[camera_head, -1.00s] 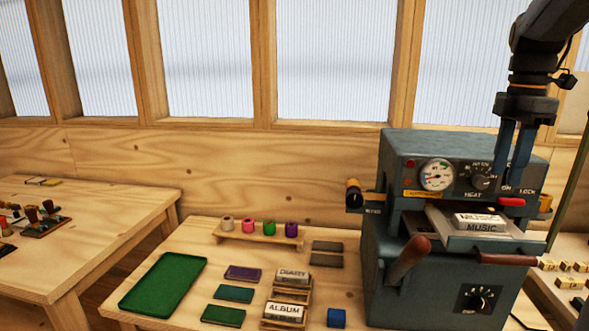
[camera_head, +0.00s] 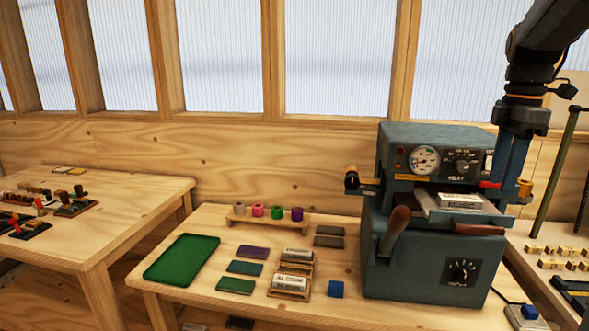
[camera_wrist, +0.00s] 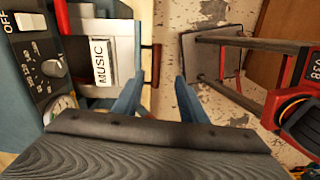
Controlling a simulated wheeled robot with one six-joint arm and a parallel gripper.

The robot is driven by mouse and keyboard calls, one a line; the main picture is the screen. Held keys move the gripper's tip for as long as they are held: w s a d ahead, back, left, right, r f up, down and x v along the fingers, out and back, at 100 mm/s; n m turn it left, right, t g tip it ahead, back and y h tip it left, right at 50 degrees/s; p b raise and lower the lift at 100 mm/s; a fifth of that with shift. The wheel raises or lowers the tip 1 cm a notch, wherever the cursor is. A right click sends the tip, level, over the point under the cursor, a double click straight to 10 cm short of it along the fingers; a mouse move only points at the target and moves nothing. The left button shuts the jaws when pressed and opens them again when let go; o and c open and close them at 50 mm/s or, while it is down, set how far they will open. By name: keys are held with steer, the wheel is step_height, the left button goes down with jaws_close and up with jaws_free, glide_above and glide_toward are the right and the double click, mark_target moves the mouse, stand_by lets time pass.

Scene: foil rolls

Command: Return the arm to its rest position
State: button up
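My gripper (camera_head: 508,172) hangs at the right of the head view, with its blue fingers in front of the right edge of the blue-grey press (camera_head: 400,262). The press's tray (camera_head: 432,207) sticks out and bears a white block marked MUSIC (camera_wrist: 100,62). The upper part of my arm runs out of the top right of the head view.
The table holds a green tray (camera_head: 150,274), a rack of foil rolls (camera_head: 265,221), several coloured slabs and a blue cube (camera_head: 335,289). A red-and-black device (camera_wrist: 300,115) lies right of the fingers in the wrist view. Another table (camera_head: 110,225) stands at left.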

steer(key=s+a+f+m, duration=0.3)
steer(key=a+f+m, duration=0.1)
steer(key=a+f, duration=0.3)
steer(key=s+a+f+m+t+p, duration=0.1)
steer(key=s+a+f+m, duration=0.2)
steer(key=a, duration=0.7)
steer(key=s+a+f+m+t+p, duration=0.1)
steer(key=s+a+f+m, duration=0.3)
steer(key=a+f+m, duration=0.3)
step_height(320, 180, down, 5)
steer(key=a, duration=0.2)
steer(key=shift+a+r, duration=0.2)
steer(key=shift+a, duration=0.1)
